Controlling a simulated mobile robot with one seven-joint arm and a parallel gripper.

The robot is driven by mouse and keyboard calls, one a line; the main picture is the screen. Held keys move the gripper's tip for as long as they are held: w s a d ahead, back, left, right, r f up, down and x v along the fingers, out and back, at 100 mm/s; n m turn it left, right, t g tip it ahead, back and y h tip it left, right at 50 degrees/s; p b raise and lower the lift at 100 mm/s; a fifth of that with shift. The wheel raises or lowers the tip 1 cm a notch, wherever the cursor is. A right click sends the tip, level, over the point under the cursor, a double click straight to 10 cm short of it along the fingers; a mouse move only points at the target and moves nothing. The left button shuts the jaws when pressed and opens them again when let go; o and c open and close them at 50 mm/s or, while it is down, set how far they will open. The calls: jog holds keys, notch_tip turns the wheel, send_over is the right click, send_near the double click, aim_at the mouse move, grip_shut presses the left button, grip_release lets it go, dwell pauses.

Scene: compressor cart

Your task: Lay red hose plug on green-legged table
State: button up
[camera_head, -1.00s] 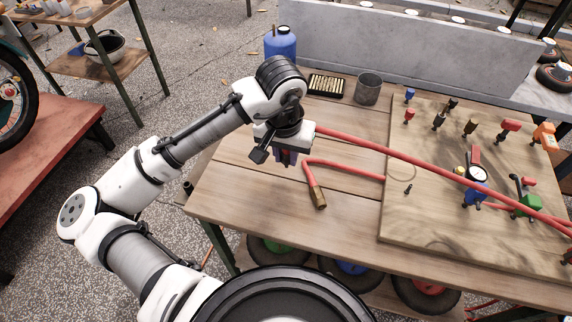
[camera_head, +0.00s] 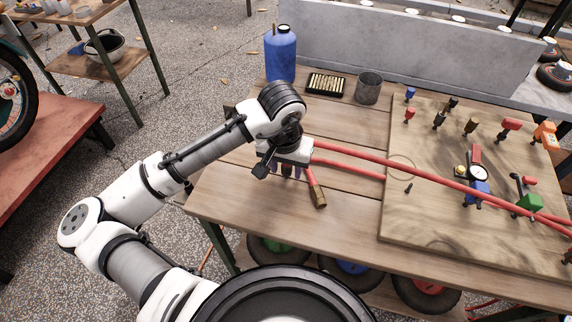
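My gripper (camera_head: 285,168) is low over the left part of the wooden workbench top (camera_head: 240,205), pointing down. A dark green leg shows below the bench's left side. A red hose (camera_head: 400,164) runs from the right over the board to my gripper and has moved with it, so its plug end appears held there. The plug itself is hidden by the gripper, and the fingertips are partly hidden. A second red length with a brass end (camera_head: 318,195) lies on the bench just right of my gripper.
A blue canister (camera_head: 281,55), a black tray of brass pieces (camera_head: 327,85) and a grey cup (camera_head: 368,88) stand behind my gripper. A board (camera_head: 430,220) with fittings and a gauge covers the right side. Bare wood lies in front. Another green-legged table (camera_head: 130,62) stands far left.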

notch_tip(320, 180, up, 12)
jog(key=s, duration=0.1)
jog(key=shift+s+a+r, duration=0.2)
dwell(0.4)
